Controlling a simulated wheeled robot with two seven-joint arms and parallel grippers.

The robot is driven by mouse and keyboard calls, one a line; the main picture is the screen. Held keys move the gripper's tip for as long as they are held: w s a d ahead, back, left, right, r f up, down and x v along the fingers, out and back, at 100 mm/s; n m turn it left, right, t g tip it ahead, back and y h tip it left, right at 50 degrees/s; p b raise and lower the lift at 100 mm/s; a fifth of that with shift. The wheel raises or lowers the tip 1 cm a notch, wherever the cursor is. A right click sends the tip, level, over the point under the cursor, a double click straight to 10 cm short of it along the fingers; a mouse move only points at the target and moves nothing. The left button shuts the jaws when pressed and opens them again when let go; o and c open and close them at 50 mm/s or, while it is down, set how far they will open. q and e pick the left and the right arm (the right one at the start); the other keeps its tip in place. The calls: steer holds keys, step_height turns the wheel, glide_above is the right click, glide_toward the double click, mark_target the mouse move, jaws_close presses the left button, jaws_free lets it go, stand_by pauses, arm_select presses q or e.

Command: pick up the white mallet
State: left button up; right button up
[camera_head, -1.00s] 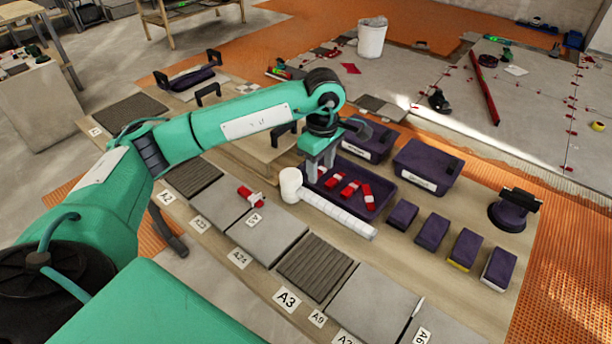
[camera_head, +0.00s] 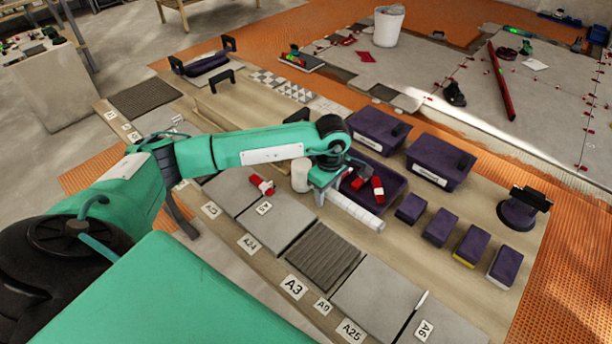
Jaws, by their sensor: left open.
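The white mallet lies on the wooden board, in front of a dark purple tray. Its round white head (camera_head: 300,178) is at the left, and its pale, banded handle (camera_head: 356,211) points to the lower right. My left gripper (camera_head: 322,193) is open and reaches down at the handle, just right of the head. The gripper and wrist hide the part of the handle closest to the head. I cannot tell whether the fingers touch the handle. My right gripper is not in view.
The purple tray (camera_head: 393,184) behind the mallet holds red pieces. Two purple bins (camera_head: 437,165) stand behind it. Several purple blocks (camera_head: 440,228) are to the right. Grey tiles (camera_head: 277,228) with labels lie in front, with a red clamp-like piece (camera_head: 262,185) on one.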

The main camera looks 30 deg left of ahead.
arm_select(q)
steer(key=shift+f, duration=0.6)
steer(key=c, duration=1)
jaws_close()
steer(key=shift+r, duration=0.15)
